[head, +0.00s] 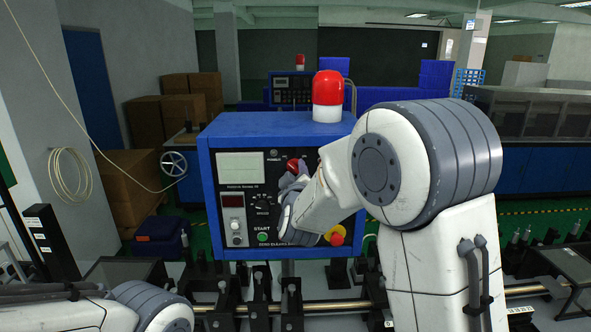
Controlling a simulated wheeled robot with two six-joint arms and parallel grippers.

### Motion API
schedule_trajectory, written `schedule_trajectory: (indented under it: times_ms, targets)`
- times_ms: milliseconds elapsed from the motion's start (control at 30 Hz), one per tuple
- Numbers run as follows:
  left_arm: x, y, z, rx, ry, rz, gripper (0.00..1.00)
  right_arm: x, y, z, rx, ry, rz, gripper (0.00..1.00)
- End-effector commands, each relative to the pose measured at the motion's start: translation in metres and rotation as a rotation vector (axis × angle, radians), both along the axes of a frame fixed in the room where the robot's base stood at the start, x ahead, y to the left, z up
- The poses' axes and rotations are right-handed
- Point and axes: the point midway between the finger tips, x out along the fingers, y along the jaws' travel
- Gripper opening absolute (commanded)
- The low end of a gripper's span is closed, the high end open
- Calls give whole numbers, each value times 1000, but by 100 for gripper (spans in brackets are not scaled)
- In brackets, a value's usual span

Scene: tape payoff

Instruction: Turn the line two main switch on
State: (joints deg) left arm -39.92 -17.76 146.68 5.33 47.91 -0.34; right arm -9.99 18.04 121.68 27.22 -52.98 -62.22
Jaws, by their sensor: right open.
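A red switch knob (292,164) on the upper part of the panel shows just above my right gripper (291,178). My right arm comes in from the right and covers the panel's right part. The right gripper is open at the knob; I cannot tell whether it touches it. The knob's lower part and exact setting are hidden. Of my left arm only links show at the bottom left; its gripper is out of view.
The panel also holds a blank display (240,167), a green start button (262,237) and a red stop button (337,235). A red beacon (327,92) stands on top of the box. Black brackets and a metal rod (335,307) lie in front.

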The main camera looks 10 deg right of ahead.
Motion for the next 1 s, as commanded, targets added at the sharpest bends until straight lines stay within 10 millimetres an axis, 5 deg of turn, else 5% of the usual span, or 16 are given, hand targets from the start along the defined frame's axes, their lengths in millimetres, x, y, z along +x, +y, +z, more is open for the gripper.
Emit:
schedule_trajectory:
  times_ms: [133,267,667,1000]
  targets:
    - [0,0,0,0,0,0,50,0,0,0,0,0,0,44]
    - [0,0,0,0,0,0,50,0,0,0,0,0,0,0]
    - [0,0,-7,0,0,0,50,-1,0,-1,33,-9,-1,0]
    - [0,0,-42,0,0,-3,50,-1,0,-5,241,-52,0,0]
